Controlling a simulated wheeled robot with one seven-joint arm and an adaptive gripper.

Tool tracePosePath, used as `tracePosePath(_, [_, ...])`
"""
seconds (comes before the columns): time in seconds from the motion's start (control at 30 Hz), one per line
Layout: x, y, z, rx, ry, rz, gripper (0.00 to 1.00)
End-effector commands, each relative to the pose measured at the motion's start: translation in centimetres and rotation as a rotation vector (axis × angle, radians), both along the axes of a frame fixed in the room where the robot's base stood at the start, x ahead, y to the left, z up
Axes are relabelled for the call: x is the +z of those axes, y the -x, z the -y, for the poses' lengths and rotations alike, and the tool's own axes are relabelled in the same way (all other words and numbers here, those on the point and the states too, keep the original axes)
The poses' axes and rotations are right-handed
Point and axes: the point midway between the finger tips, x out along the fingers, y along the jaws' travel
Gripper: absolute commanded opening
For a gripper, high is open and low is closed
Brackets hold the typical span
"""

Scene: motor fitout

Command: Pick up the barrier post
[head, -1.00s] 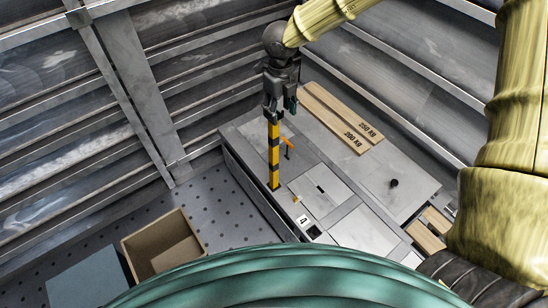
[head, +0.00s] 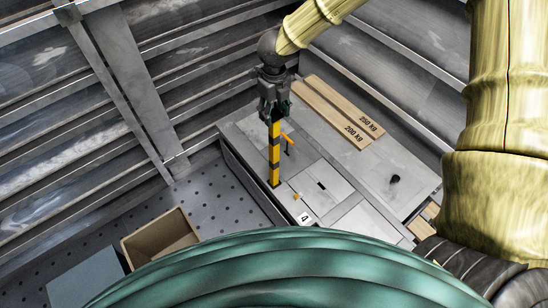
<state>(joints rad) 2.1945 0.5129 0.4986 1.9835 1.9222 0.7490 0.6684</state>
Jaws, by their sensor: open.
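The barrier post (head: 275,157) is a thin upright bar with yellow and black bands. It stands on the grey bench top near its left edge, in the head view. My gripper (head: 276,112) points down over the post's upper end, with its dark fingers at the sides of the top. The fingers are open. The very top of the post is hidden by the gripper, and I cannot tell whether the fingers touch it.
An orange-handled tool (head: 288,142) stands just right of the post. Wooden planks (head: 343,115) lie at the back of the bench (head: 378,172). A small black knob (head: 395,179) is at the right. An open cardboard box (head: 160,240) sits lower left. Ribbed metal walls close in behind.

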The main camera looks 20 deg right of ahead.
Motion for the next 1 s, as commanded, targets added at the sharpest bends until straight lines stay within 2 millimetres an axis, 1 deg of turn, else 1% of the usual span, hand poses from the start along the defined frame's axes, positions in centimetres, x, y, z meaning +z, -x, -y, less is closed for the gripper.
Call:
tracePosePath(0.17, [-1.7,0.1,0.0,0.002,0.002,-0.003,0.52])
tracePosePath(0.3, [-3.7,0.0,-0.1,0.004,0.002,-0.002,0.52])
tracePosePath(0.4, [-4.7,0.0,-0.1,0.003,0.002,-0.002,0.52])
tracePosePath(0.5, [-5.1,0.0,-0.1,0.003,0.000,-0.001,0.52])
tracePosePath(0.67, [-5.1,0.0,-0.1,0.003,0.000,-0.001,0.52])
tracePosePath(0.77, [-5.1,0.0,-0.1,0.003,0.000,-0.001,0.35])
tracePosePath(0.8, [-5.1,0.0,-0.1,0.003,0.000,-0.001,0.28])
tracePosePath(0.93, [-5.1,0.0,-0.1,0.003,0.000,-0.001,0.04])
tracePosePath(0.97, [-5.1,0.0,-0.1,0.003,0.000,-0.001,0.00])
tracePosePath(1.0, [-5.1,0.0,-0.1,0.003,0.000,-0.001,0.00])
